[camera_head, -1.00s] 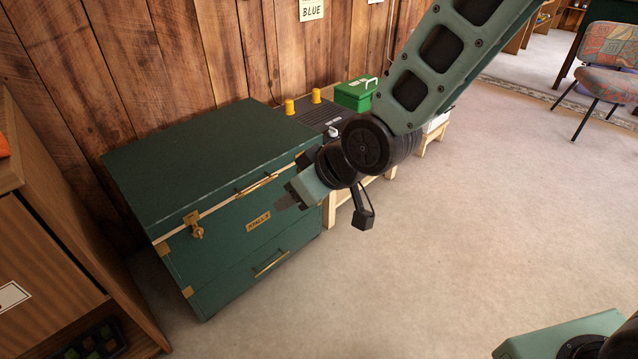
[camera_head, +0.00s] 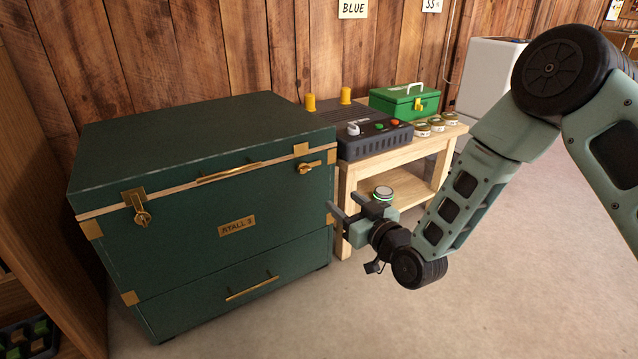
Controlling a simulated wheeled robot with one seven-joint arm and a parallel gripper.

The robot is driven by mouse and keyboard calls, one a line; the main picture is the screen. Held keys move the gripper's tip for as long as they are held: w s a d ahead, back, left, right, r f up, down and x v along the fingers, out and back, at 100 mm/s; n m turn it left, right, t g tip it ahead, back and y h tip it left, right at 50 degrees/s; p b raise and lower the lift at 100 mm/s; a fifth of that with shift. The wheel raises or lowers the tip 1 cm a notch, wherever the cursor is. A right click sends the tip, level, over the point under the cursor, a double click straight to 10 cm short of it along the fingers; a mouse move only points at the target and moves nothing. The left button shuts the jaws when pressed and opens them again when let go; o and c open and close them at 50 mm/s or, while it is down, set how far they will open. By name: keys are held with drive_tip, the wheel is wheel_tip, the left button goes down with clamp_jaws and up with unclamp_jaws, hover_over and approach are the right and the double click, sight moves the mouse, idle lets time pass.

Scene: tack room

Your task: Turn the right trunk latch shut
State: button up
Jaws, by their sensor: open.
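The green trunk (camera_head: 200,190) stands against the plank wall with its lid down. Its right latch (camera_head: 316,166) is brass, on the upper right of the front, and its turn piece points sideways, roughly level. The left latch (camera_head: 142,213) is brass too, and its turn piece hangs downward. My gripper (camera_head: 341,207) is open and empty. In the picture it is just right of the trunk's front right edge, below the right latch and apart from it. Its fingers point left toward the trunk.
A wooden bench (camera_head: 349,185) stands right of the trunk, with a dark control box (camera_head: 372,140), a green case (camera_head: 404,103) and several small tins on top. A round tin (camera_head: 383,192) is on its lower shelf. The carpet in front is clear.

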sight(306, 169)
drive_tip(key=b+x, duration=0.7)
drive_tip(key=x, duration=0.9)
drive_tip(key=shift+w+f, duration=0.15)
drive_tip(key=shift+w, duration=0.05)
drive_tip(key=shift+w+a, duration=0.35)
drive_tip(key=shift+w, duration=0.1)
drive_tip(key=c, duration=1)
